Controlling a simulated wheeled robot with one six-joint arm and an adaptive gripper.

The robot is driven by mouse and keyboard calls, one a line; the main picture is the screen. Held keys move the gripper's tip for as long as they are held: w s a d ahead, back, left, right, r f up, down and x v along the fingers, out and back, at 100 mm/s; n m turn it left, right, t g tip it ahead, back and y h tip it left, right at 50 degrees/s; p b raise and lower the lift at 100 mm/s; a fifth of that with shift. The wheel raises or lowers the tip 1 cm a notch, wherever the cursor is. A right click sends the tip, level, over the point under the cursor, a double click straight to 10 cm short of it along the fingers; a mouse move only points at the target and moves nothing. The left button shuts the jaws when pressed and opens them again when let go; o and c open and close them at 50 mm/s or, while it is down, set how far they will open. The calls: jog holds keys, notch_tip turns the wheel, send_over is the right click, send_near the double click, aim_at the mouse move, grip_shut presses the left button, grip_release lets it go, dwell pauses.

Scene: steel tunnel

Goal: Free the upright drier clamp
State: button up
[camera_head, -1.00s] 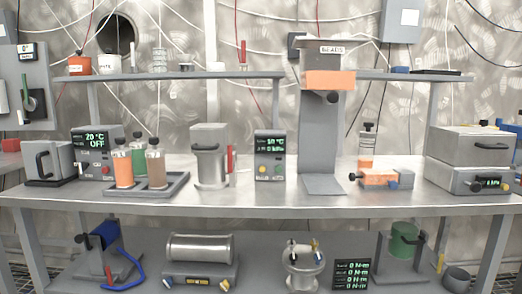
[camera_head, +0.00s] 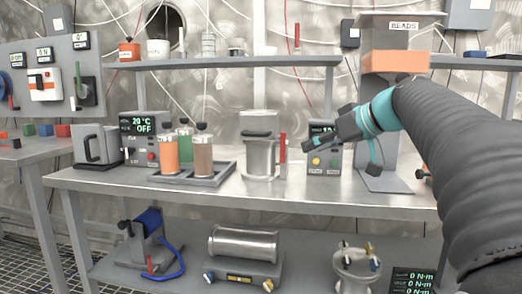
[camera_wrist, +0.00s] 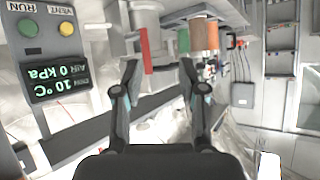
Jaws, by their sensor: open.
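The upright drier looks to be the pale steel canister (camera_head: 259,165) with a dark handle, standing on the bench in the head view. An upright red lever (camera_head: 283,155), likely its clamp, runs along its right side. The red lever also shows in the wrist view (camera_wrist: 144,50), beyond and between my fingertips. My gripper (camera_head: 308,145) is open and empty, just right of the lever in the head view, pointing left. It appears apart from the lever. In the wrist view the two fingers of my gripper (camera_wrist: 158,70) stand spread.
A control box (camera_head: 324,160) with a display and buttons stands behind my gripper, close on its right. A rack (camera_head: 225,172) with orange, green and brown bottles stands left of the canister. A bead hopper (camera_head: 395,62) rises behind my arm. The bench front (camera_head: 220,195) is clear.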

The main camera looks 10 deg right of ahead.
aim_at(282, 156)
jog(key=w+d+r+n+t+y, duration=0.1)
jog(key=w+d+r, duration=0.1)
jog(key=w+r, duration=0.1)
jog(key=x, duration=1.3)
jog(key=shift+f, duration=0.25)
grip_shut()
